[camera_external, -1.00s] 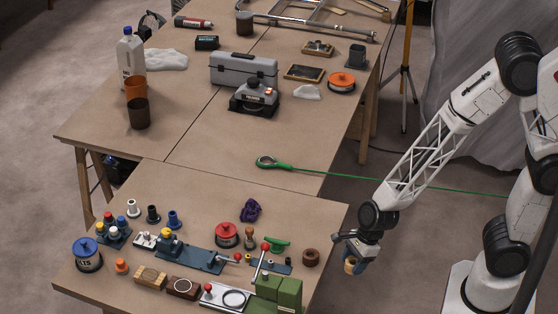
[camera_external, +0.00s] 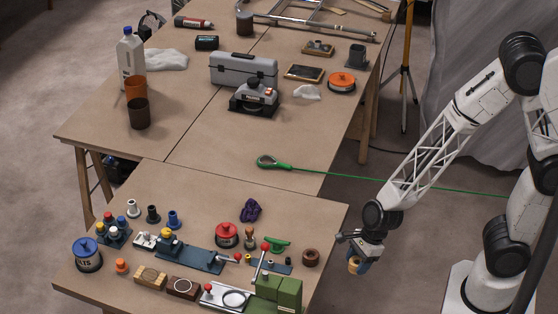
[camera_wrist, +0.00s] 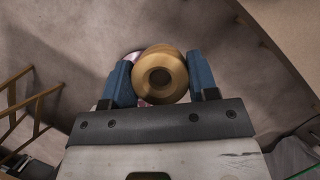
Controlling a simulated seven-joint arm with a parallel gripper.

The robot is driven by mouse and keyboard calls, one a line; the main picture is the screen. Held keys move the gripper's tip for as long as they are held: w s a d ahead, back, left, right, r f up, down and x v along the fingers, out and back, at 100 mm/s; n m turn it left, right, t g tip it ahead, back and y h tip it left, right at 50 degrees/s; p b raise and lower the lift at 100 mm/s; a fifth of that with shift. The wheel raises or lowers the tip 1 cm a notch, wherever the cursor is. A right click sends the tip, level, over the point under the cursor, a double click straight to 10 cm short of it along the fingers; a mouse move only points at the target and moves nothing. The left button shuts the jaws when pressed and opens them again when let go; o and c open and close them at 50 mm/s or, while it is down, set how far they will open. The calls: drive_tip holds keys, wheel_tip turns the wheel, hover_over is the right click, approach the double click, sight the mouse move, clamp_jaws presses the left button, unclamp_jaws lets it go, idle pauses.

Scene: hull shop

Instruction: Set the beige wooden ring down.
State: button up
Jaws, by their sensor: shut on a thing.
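The beige wooden ring (camera_wrist: 160,76) is held between the two blue fingers of my gripper (camera_wrist: 161,82) in the wrist view, its round hole facing the camera. In the external view the beige ring (camera_external: 354,265) shows small at the end of my gripper (camera_external: 358,262), which hangs off the right edge of the near table (camera_external: 215,205). The ring is over the floor, not over the tabletop. In the wrist view floor lies behind it, and something pale and pinkish partly shows behind its left side.
A brown ring (camera_external: 311,257) stands near the table's right edge, closest to my gripper. A green block fixture (camera_external: 279,292) with a red-knobbed lever stands at the front edge. A red spool (camera_external: 227,235) and a purple thing (camera_external: 250,209) lie further left. The right back of the near table is clear.

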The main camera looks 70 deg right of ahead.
drive_tip(key=w+d, duration=0.3)
drive_tip(key=w, duration=0.1)
drive_tip(key=w+d, duration=0.3)
drive_tip(key=w, duration=0.1)
drive_tip(key=w+d+r, duration=0.1)
drive_tip(key=w+d, duration=0.5)
drive_tip(key=d, duration=0.2)
drive_tip(key=w+d, duration=0.2)
drive_tip(key=d, duration=0.2)
drive_tip(key=w+d, duration=0.3)
drive_tip(key=d, duration=0.1)
drive_tip(key=shift+w+d, duration=0.1)
drive_tip(key=shift+d, duration=0.2)
drive_tip(key=w+d, duration=0.1)
drive_tip(key=d, duration=0.4)
drive_tip(key=w+d, duration=0.1)
drive_tip(key=d, duration=0.4)
drive_tip(key=w+d, duration=0.1)
drive_tip(key=d, duration=0.4)
drive_tip(key=shift+w+d+f, duration=0.1)
drive_tip(key=shift+w+d, duration=0.2)
drive_tip(key=d, duration=1.5)
drive_tip(key=shift+s+f, duration=0.25)
drive_tip(key=shift+s, duration=0.05)
